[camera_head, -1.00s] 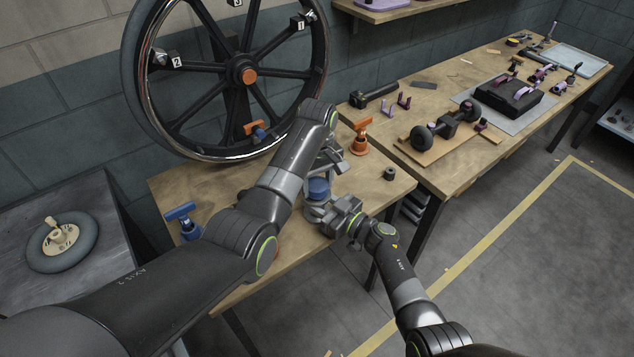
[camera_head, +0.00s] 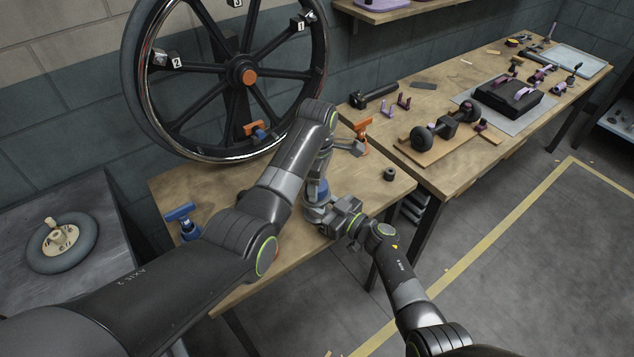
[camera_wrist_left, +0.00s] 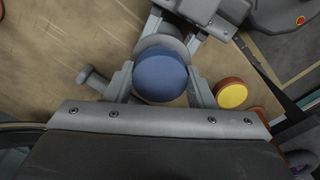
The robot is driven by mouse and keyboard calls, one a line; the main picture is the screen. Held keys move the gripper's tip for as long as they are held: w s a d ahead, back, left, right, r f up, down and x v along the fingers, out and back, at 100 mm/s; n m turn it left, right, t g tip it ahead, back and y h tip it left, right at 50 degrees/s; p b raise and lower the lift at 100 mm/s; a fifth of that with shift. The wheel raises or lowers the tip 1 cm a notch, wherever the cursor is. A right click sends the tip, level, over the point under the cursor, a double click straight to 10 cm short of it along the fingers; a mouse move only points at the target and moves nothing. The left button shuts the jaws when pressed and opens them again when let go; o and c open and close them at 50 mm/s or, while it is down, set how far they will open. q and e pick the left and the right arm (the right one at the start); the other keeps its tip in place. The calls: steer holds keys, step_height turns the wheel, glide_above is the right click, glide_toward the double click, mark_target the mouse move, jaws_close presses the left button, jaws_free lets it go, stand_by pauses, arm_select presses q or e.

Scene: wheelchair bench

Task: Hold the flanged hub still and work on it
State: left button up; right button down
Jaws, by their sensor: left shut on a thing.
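A blue round cap (camera_wrist_left: 160,78) sits on a grey round flanged part (camera_wrist_left: 163,44) in the left wrist view. I take the two together for the flanged hub. In the head view the blue cap (camera_head: 317,188) shows above the bench, partly covered. My left gripper (camera_wrist_left: 160,86) comes from above, its fingers on opposite sides of the blue cap, shut on it. In the head view my left gripper (camera_head: 319,176) is mostly hidden by its arm. My right gripper (camera_head: 325,214) reaches in from the lower right beside the grey part; whether its jaws are shut is hidden.
An orange disc with yellow top (camera_wrist_left: 231,94) lies close by. A big wheel (camera_head: 243,76) stands behind. An orange tool (camera_head: 361,130), a dark ring (camera_head: 389,174) and a blue tool (camera_head: 184,220) stand on the bench (camera_head: 378,196). The right bench holds several parts.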

arm_select(q)
steer(key=shift+r, duration=0.2)
steer(key=shift+r, duration=0.95)
steer(key=shift+r, duration=2)
arm_select(e)
steer(key=c, duration=0.9)
jaws_free()
steer(key=shift+d, duration=0.1)
